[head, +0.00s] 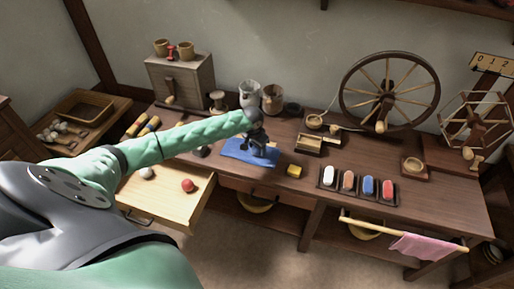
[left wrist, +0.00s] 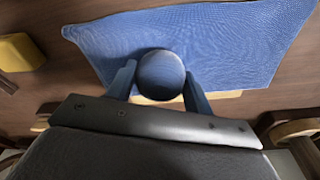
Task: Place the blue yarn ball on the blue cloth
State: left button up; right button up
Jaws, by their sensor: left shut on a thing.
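The blue cloth (head: 237,153) lies flat on the table near its left part, and it fills the upper middle of the left wrist view (left wrist: 210,40). My left gripper (head: 262,148) is over the cloth, with its fingers pointing down. In the left wrist view, my left gripper (left wrist: 158,85) is shut on the blue yarn ball (left wrist: 161,75), which sits between the two fingers with the cloth behind it. I cannot tell whether the ball touches the cloth. In the head view the ball is not clearly visible. My right gripper is not in view.
An open drawer (head: 165,193) holds a red ball (head: 187,185) and a pale ball (head: 146,173). A yellow block (head: 294,171) lies right of the cloth. A tray (head: 357,198) of coloured pieces, a wooden box (head: 317,143) and a spinning wheel (head: 388,93) stand further right.

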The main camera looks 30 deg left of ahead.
aim_at(254, 149)
pick_arm(q)
jog(key=shift+s+f, duration=0.15)
jog(key=shift+f, duration=0.15)
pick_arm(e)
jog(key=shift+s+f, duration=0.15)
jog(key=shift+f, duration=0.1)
pick_arm(q)
jog(key=o, duration=1)
jog(key=shift+f, duration=0.1)
jog(key=shift+c, duration=0.2)
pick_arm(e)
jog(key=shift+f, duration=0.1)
pick_arm(q)
jog(key=shift+r, duration=0.35)
notch_tip(254, 149, up, 12)
jog(key=s+b, duration=0.1)
jog(key=b, duration=0.1)
jog(key=shift+s+a, duration=0.15)
jog(key=shift+s, duration=0.1)
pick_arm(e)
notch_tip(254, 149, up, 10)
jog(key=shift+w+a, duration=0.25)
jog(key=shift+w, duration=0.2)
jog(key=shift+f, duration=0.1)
